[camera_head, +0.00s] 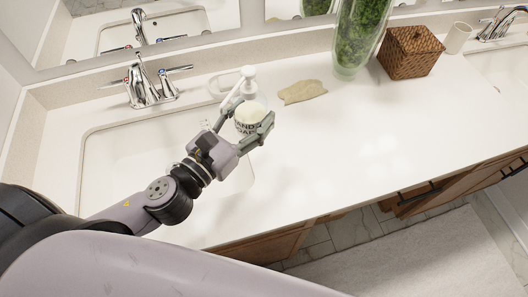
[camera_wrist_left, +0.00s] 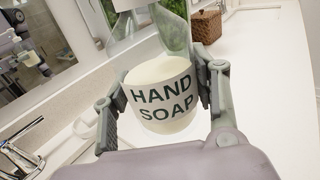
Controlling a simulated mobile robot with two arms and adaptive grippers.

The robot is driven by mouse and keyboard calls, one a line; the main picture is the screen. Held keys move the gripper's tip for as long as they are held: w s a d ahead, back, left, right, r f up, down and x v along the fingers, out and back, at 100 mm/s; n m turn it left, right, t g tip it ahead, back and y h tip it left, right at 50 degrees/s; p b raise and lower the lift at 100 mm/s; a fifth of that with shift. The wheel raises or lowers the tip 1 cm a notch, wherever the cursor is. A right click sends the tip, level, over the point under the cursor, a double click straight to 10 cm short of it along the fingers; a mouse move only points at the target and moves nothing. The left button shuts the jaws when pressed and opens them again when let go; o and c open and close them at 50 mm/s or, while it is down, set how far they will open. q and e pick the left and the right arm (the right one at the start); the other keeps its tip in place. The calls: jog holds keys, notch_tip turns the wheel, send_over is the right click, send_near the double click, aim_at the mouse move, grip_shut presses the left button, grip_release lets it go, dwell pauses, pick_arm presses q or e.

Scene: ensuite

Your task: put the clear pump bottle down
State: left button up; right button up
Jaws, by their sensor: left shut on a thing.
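The clear pump bottle (camera_head: 250,114) has a white pump top, pale soap inside and a label reading HAND SOAP. My left gripper (camera_head: 250,120) is shut around its body, with one finger on each side. In the left wrist view the bottle (camera_wrist_left: 162,92) stands upright between the fingers of the gripper (camera_wrist_left: 160,98). In the head view it is near the right rim of the left sink, over the white counter (camera_head: 340,130). I cannot tell whether its base touches the counter. My right gripper is in neither view.
A white soap dish (camera_head: 226,82) lies behind the bottle and a beige cloth (camera_head: 302,91) to its right. A tall glass vase of greenery (camera_head: 357,38), a wicker basket (camera_head: 410,52) and a white cup (camera_head: 457,38) stand farther right. The left sink (camera_head: 130,150) is open; the counter's middle is clear.

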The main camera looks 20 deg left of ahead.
aim_at(265, 97)
pick_arm(q)
jog(key=shift+w+d+r+m+g+h+b, duration=0.45)
jog(key=shift+d+m+h, duration=0.35)
jog(key=shift+h, duration=0.2)
jog(key=shift+w+r+h, duration=0.15)
jog(key=shift+w+h, duration=0.05)
jog(key=shift+h, duration=0.1)
jog(key=shift+w+d+r+m+g+h+b, duration=0.3)
jog(key=shift+w+r+m+g+h+b, duration=0.25)
jog(key=shift+m+g+h, duration=0.4)
jog(key=shift+w+d+r+m+g+h+b, duration=0.2)
jog(key=shift+d+r+m+g+h+b, duration=0.15)
jog(key=shift+m+g+h+b, duration=0.55)
jog(key=shift+w+d+r+m+g+h+b, duration=0.3)
jog(key=shift+w+r+m+g+h+b, duration=0.15)
jog(key=shift+m+g+h, duration=0.55)
jog(key=f+g, duration=0.1)
jog(key=f, duration=0.4)
jog(key=a+f+m+g+h+b, duration=0.1)
jog(key=f, duration=0.5)
jog(key=f+m+h+b, duration=0.1)
jog(key=f, duration=0.5)
jog(key=shift+a+g, duration=0.3)
jog(key=shift+g, duration=0.1)
jog(key=shift+f, duration=0.1)
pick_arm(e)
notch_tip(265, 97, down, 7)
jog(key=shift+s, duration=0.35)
